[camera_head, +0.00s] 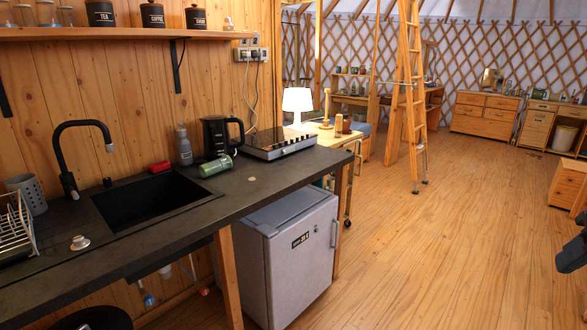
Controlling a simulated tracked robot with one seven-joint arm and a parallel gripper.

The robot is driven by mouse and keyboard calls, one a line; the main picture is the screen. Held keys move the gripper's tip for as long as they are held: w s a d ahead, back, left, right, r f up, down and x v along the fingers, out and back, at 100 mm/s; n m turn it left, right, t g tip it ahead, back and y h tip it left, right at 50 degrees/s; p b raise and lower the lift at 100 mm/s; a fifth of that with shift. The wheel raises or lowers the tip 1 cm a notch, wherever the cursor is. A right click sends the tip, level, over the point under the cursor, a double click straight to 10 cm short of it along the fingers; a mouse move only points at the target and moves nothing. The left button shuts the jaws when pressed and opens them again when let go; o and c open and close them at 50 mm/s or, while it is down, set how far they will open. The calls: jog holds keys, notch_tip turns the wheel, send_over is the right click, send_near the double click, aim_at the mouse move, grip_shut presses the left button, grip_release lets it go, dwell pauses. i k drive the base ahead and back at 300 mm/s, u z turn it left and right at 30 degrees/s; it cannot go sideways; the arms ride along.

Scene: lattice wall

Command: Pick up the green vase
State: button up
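A green cylindrical thing (215,166) with a pale end lies on its side on the dark kitchen counter (258,182), in front of the black kettle. It is the only clearly green thing near me and may be the green vase, though it looks like a bottle or can. A dark shape (573,248) at the right edge looks like part of my arm or gripper, cut off by the frame. It is well away from the counter. Its fingers cannot be made out, and nothing is seen held.
Beside the green thing stand a black kettle (217,138), a grey bottle (184,146) and a hob (279,142). A red item (159,167) lies by the sink (150,201). A small fridge (289,262) stands under the counter. The wooden floor (440,240) is clear; a ladder (413,90) stands behind.

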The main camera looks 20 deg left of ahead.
aim_at(209, 169)
jog(key=u, duration=0.35)
jog(key=k, duration=0.15)
jog(key=z, duration=0.35)
jog(key=i, duration=1.1)
jog(key=u, duration=0.55)
jog(key=i, duration=0.75)
jog(key=u, duration=0.7)
jog(key=i, duration=0.55)
jog(key=u, duration=0.65)
jog(key=i, duration=0.55)
jog(key=u, duration=0.5)
